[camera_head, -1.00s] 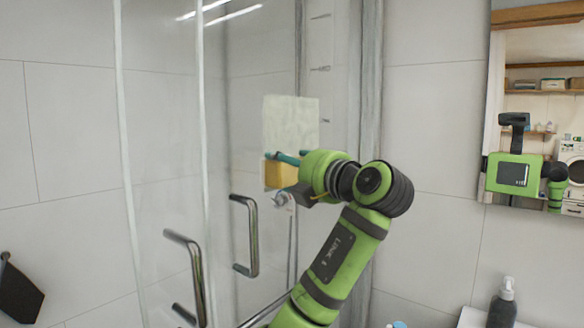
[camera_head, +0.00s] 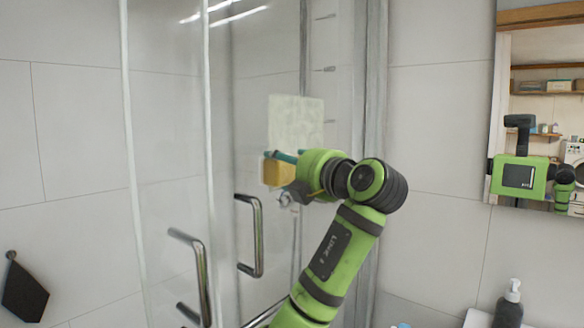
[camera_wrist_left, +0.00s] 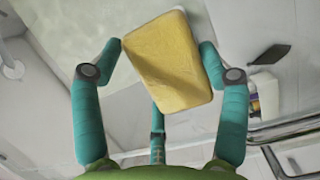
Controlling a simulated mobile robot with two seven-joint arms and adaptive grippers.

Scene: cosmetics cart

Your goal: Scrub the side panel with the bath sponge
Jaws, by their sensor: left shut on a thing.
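The yellow bath sponge (camera_head: 277,173) is a block held in my left gripper (camera_head: 284,158), whose teal fingers are shut on it. In the left wrist view the sponge (camera_wrist_left: 172,62) sits tilted between the fingers. A pale, faintly speckled square patch (camera_head: 297,118) shows on the clear shower side panel (camera_head: 252,125). The sponge is at the patch's lower left, its left edge a little beyond the patch's left edge. I cannot tell whether it touches the glass. The patch's lower part is hidden behind the sponge and gripper. My right gripper is not in view.
Metal door handles (camera_head: 251,236) stand out from the glass below and left of the sponge. A mirror (camera_head: 545,110) is at the right. A dark pump bottle (camera_head: 509,306) stands at the lower right.

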